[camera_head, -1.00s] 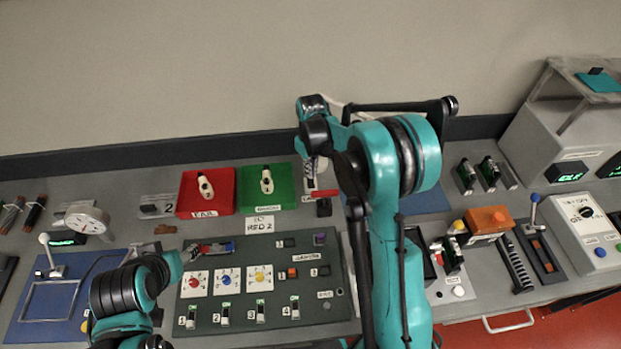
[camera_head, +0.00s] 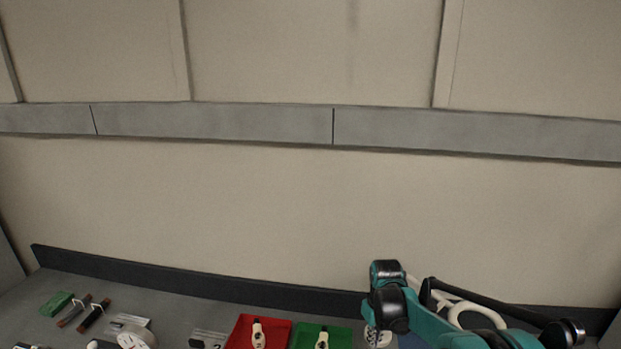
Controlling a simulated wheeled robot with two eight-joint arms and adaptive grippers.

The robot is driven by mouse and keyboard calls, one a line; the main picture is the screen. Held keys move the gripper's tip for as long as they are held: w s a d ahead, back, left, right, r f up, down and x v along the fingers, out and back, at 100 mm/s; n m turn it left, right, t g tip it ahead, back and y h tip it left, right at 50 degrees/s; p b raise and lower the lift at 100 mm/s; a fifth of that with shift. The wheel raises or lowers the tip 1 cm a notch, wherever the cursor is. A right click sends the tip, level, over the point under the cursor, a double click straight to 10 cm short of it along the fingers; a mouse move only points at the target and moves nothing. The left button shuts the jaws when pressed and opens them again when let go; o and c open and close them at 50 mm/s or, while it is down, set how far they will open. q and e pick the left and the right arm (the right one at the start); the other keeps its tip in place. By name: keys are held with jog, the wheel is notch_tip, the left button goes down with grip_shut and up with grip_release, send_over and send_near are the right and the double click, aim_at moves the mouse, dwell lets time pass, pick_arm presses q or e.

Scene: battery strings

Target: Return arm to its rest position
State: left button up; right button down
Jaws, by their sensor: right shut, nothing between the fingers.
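My right arm (camera_head: 430,325) comes in at the bottom right, teal and black, bent with its wrist (camera_head: 388,285) raised in front of the wall. My right gripper (camera_head: 378,337) hangs below the wrist at the bottom edge, small and partly cut off. It is shut and holds nothing. My left arm and left gripper are out of the picture.
The grey bench runs along the bottom, with a dark back strip (camera_head: 200,285). The wall above is clear.

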jog(key=s+a+r+m+t+b, duration=0.1)
jog(key=s+r+t+b, duration=0.15)
jog(key=s, duration=0.55)
jog(key=s+a+r+m+t+b, duration=0.1)
jog(key=s+r+m+t+b, duration=0.2)
jog(key=s, duration=0.6)
jog(key=s+f+t+b, duration=0.1)
jog(key=s+f+b, duration=0.2)
jog(key=s, duration=0.3)
jog(key=shift+f, duration=0.25)
